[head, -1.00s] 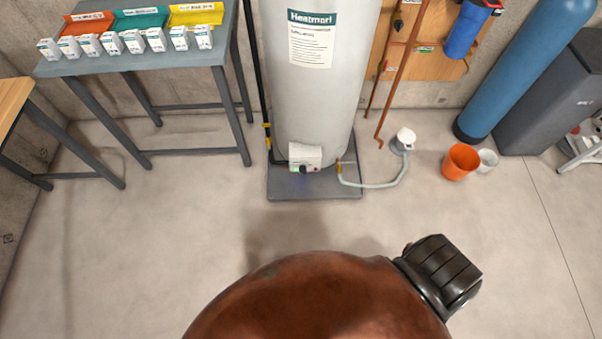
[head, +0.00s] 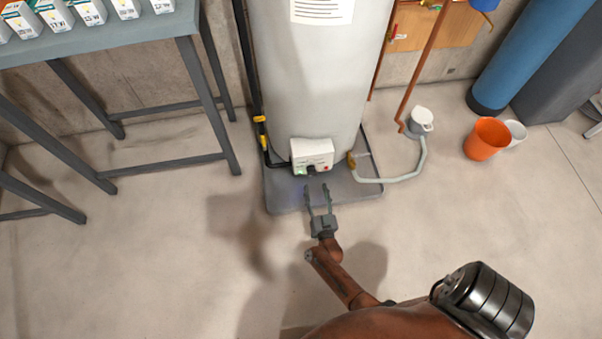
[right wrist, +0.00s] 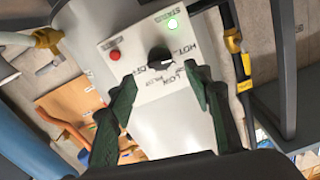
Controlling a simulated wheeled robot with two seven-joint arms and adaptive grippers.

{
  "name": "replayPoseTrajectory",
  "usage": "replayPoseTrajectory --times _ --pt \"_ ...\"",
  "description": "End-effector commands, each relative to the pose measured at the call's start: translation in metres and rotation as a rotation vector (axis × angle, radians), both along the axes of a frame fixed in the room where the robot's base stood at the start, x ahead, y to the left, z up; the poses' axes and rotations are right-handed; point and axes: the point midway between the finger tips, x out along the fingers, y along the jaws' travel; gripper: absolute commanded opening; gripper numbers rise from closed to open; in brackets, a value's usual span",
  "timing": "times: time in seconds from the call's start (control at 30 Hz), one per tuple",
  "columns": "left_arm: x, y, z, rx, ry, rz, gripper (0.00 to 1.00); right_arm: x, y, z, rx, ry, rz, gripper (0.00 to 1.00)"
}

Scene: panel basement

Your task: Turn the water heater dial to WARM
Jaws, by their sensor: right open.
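The water heater (head: 310,80) is a tall pale grey cylinder. Low on its front is a white control box (head: 312,151), with a black dial (head: 311,170) near its lower edge. In the right wrist view, the dial (right wrist: 160,58) sits on the white panel (right wrist: 138,42) among tilted labels; HOT, LOW and OFF are partly readable. I cannot tell its exact setting. My right gripper (head: 317,188) is open and empty, its fingers pointing at the dial from a short distance. In the right wrist view, the gripper (right wrist: 162,78) has the dial between and beyond its fingertips. My left gripper is not in view.
A grey hose (head: 398,178) runs right to a white pump (head: 421,120). An orange bucket (head: 486,139) stands farther right, a grey table (head: 110,45) left. Floor before the heater is clear.

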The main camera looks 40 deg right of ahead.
Motion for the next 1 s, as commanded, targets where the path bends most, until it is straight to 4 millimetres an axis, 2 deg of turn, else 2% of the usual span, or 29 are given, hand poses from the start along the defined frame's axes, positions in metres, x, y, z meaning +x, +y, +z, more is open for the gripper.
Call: replayPoseTrajectory --times 0.5,0.9,1.0 --pt "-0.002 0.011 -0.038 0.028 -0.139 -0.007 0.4 0.058 -0.036 -0.001 -0.001 -0.002 -0.002 0.46" --pt "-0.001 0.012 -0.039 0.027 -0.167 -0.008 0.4 0.066 -0.04 0.002 0.0 -0.003 -0.002 0.46" --pt "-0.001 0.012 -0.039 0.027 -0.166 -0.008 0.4 0.066 -0.04 0.001 -0.001 -0.003 -0.002 0.41"
